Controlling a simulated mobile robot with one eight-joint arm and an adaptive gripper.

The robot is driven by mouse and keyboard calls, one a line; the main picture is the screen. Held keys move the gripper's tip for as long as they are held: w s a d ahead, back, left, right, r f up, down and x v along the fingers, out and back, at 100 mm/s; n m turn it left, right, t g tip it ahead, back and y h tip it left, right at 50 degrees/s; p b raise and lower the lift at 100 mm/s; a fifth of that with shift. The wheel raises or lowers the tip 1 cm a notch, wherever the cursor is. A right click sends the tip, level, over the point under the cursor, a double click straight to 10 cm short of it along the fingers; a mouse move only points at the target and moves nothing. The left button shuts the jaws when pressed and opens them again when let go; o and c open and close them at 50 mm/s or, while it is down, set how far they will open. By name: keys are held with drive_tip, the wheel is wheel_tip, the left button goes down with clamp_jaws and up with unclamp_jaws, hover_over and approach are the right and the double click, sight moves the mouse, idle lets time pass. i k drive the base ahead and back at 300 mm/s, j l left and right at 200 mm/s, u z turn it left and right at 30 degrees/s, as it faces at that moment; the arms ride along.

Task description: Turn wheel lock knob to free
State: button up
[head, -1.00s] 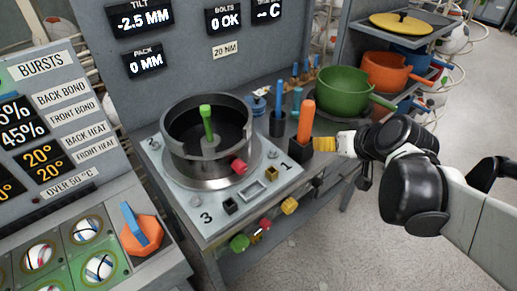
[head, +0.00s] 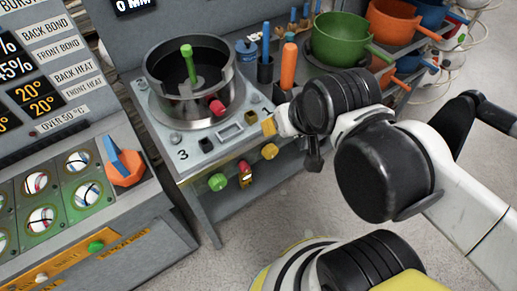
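Several knobs sit along the front of the press table: a green knob (head: 218,182), a red one (head: 245,168) with a small yellow-and-black part below it, and a yellow one (head: 270,151). A large orange knob (head: 127,170) with a blue bar stands on the left panel. I cannot read which is the wheel lock knob. My gripper (head: 268,127) shows small yellow tips beside the table's front right corner, just above the yellow knob. I see no object held, and the finger gap is too small to make out.
The round metal press pot (head: 190,105) with a green upright handle and red side knob stands on the table. An orange handle (head: 288,66) and green pan (head: 342,38) are behind my gripper. The floor in front of the table is clear.

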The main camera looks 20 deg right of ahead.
sight(243, 166)
drive_tip(key=k+l+z, duration=0.25)
drive_tip(key=k+l, duration=0.3)
drive_tip(key=k+l+z, duration=0.3)
drive_tip(key=k+l, duration=0.35)
drive_tip(key=k, duration=0.05)
